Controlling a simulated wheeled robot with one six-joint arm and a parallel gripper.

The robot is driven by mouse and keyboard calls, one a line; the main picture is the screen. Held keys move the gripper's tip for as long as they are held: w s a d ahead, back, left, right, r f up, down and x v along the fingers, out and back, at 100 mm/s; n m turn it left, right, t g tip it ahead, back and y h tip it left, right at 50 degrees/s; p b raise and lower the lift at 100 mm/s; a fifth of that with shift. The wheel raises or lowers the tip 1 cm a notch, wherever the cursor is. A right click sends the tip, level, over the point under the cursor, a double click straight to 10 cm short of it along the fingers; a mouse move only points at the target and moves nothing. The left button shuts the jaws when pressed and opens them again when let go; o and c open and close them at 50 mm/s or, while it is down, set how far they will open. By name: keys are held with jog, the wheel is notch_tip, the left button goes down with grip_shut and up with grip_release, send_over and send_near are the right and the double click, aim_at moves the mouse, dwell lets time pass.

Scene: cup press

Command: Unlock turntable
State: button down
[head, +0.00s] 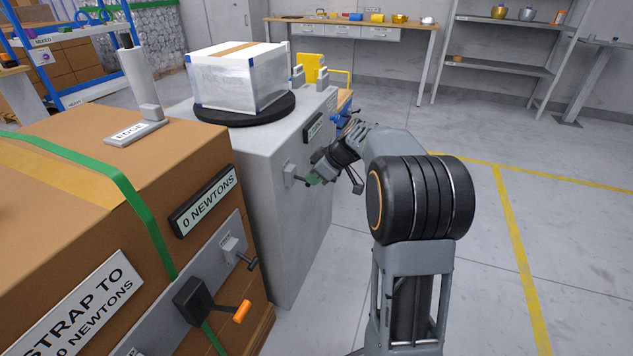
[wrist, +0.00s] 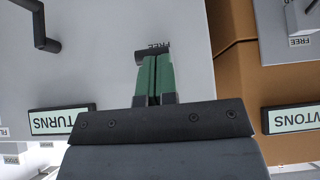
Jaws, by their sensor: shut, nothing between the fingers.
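The turntable, a black disc (head: 225,118), sits on top of a grey cabinet (head: 275,235) and carries a wrapped white box (head: 238,75). My gripper (head: 314,178) is at the cabinet front beside this lever. In the wrist view my gripper's green fingers (wrist: 154,62) are shut together with nothing between them. Their tips are just beside the lever end and partly cover it; I cannot tell whether they touch.
Another dark lever (wrist: 40,28) hangs at upper left in the wrist view, and a TURNS display (wrist: 52,122) is on the cabinet. A brown strapped box (head: 120,190) with an orange-handled crank (head: 241,311) stands close at left. Floor at right is clear.

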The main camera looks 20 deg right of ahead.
jog(key=shift+s+d+f+b, duration=0.1)
jog(key=shift+d+f+b, duration=0.15)
jog(key=shift+f+b, duration=0.55)
jog(key=shift+s+d+f+b, duration=0.1)
jog(key=shift+d+f+b, duration=0.15)
jog(key=shift+f+b, duration=0.5)
jog(key=shift+r, duration=0.1)
jog(key=s+d+r+p, duration=0.3)
jog(key=s+d+r, duration=0.1)
jog(key=s+d, duration=0.4)
jog(key=shift+d+r, duration=0.25)
jog(key=shift+d, duration=0.35)
jog(key=shift+s, duration=0.1)
